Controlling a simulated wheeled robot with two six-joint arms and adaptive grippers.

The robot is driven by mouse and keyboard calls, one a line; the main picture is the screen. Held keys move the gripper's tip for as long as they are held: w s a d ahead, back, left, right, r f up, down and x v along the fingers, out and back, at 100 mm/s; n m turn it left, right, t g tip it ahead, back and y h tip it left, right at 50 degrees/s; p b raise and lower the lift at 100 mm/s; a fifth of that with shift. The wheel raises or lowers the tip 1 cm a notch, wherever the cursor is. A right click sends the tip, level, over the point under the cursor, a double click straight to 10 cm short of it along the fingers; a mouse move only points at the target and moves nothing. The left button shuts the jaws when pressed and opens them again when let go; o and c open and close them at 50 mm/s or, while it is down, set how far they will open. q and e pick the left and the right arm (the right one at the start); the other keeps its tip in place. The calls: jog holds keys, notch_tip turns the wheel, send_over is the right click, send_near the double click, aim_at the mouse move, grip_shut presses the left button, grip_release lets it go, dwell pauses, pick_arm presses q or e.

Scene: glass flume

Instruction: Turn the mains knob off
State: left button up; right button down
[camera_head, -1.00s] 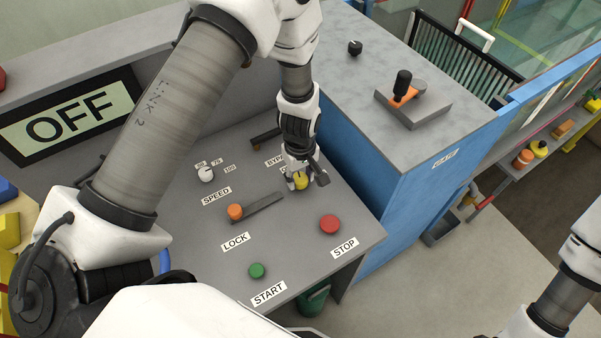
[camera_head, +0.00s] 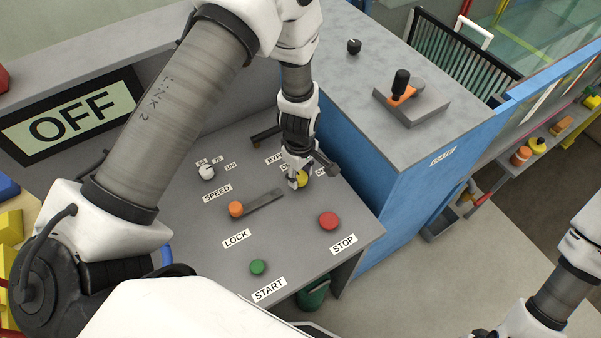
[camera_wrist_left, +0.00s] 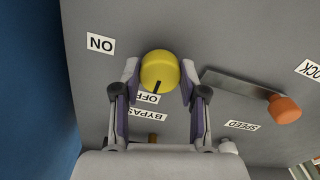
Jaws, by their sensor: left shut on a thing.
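The yellow mains knob (camera_head: 303,179) stands on the grey sloping panel, between an ON label and an OFF label. In the left wrist view the knob (camera_wrist_left: 159,70) has a black pointer line that points down at the OFF label (camera_wrist_left: 147,98). My left gripper (camera_head: 308,177) is shut on the knob, with one finger on each side of it. The fingers hide part of the knob and its labels in the head view. My right arm shows at the lower right, but its gripper is out of view.
An orange lock handle (camera_head: 236,209), a white speed knob (camera_head: 206,172), a green start button (camera_head: 258,267) and a red stop button (camera_head: 329,221) are nearby. A blue-sided cabinet (camera_head: 395,215) stands close on the right. A display (camera_head: 70,117) reads OFF.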

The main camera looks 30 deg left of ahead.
aim_at(299, 175)
pick_arm(q)
jog(key=o, duration=1.1)
jog(key=shift+o, duration=0.2)
jog(key=shift+a+f, duration=0.1)
jog(key=shift+a, duration=0.05)
notch_tip(299, 175, up, 12)
jog(key=shift+w, duration=0.1)
